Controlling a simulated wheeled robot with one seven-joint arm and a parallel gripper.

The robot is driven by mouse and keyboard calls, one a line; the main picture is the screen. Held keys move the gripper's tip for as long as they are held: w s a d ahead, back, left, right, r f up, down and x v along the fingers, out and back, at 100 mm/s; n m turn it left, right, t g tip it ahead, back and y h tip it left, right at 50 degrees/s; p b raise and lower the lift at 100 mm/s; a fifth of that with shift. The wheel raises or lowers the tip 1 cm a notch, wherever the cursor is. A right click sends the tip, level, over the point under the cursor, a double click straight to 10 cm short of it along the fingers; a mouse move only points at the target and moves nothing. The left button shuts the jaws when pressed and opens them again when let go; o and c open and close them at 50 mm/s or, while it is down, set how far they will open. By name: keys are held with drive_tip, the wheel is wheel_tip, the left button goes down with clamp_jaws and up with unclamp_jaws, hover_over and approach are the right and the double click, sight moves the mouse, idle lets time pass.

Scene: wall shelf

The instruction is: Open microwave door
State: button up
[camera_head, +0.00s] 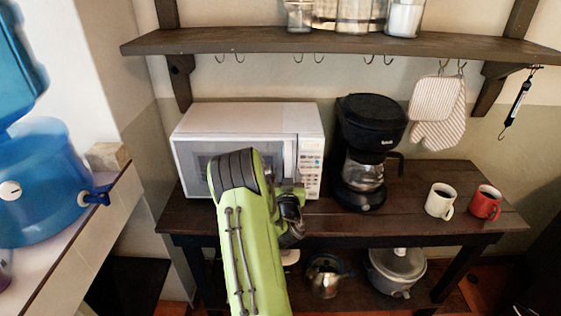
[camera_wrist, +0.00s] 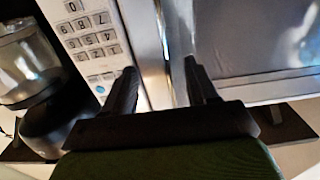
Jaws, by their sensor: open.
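The white microwave (camera_head: 250,120) sits on the left of the dark wooden table. Its door appears closed in the head view, and my green arm covers part of the door. The control panel (camera_head: 311,168) with its buttons is at the right of the door. In the wrist view my gripper (camera_wrist: 160,80) is open, with its two dark fingers pointing at the microwave front. One finger is over the control panel (camera_wrist: 92,38), the other over the door (camera_wrist: 255,45). A pale vertical strip lies between the fingers; whether they touch it I cannot tell.
A black coffee maker (camera_head: 370,125) stands close to the right of the microwave. A white mug (camera_head: 440,200) and a red mug (camera_head: 486,203) are farther right on the table (camera_head: 400,222). A wooden shelf (camera_head: 340,42) with hooks hangs above. A blue water dispenser (camera_head: 42,180) is at the left.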

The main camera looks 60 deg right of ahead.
drive_tip(key=shift+d, duration=0.2)
drive_tip(key=shift+r, duration=0.1)
drive_tip(key=shift+s+a, duration=0.1)
drive_tip(key=shift+a, duration=0.05)
clamp_jaws()
